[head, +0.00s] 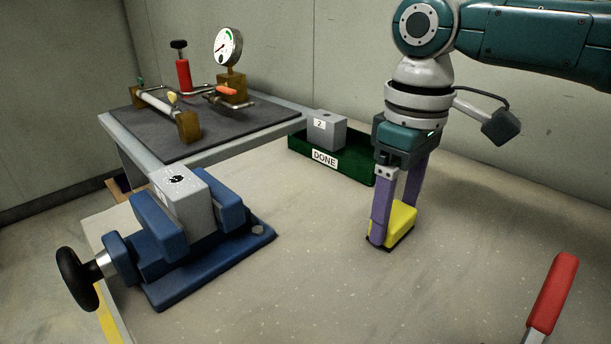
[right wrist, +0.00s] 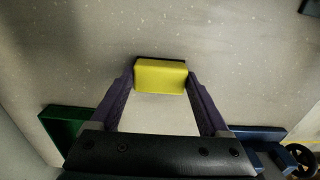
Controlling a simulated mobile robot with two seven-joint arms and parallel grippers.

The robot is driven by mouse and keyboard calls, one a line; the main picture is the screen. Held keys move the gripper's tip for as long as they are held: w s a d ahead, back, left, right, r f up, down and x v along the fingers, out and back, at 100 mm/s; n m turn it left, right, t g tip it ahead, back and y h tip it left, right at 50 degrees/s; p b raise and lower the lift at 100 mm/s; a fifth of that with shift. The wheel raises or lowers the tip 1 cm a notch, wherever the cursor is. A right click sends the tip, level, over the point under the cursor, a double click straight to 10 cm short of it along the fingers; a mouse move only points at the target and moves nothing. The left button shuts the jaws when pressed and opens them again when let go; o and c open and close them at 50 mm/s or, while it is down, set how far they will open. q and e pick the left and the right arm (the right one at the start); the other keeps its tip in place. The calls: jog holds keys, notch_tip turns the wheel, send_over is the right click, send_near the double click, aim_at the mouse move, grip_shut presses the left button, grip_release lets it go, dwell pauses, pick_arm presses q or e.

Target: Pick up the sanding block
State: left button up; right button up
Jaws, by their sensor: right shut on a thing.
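The sanding block (head: 402,220) is yellow with a dark underside and sits at the table top, right of centre in the head view. My right gripper (head: 392,232) points down with its purple fingers on either side of the block, shut on it. In the right wrist view the block (right wrist: 160,75) lies between the two fingertips (right wrist: 161,82). I cannot tell whether the block still touches the table. My left gripper is not in view.
A blue vise (head: 160,250) holds a grey block (head: 182,193) at left. A green DONE tray (head: 355,160) with a grey block (head: 326,130) stands behind. A red-handled tool (head: 553,292) lies front right. A gauge rig (head: 229,46) stands on a side table. The middle table is clear.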

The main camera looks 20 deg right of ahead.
aim_at(395, 213)
jog(key=shift+c, duration=1.2)
jog(key=shift+r, duration=0.15)
notch_tip(395, 213, up, 20)
jog(key=p, duration=0.4)
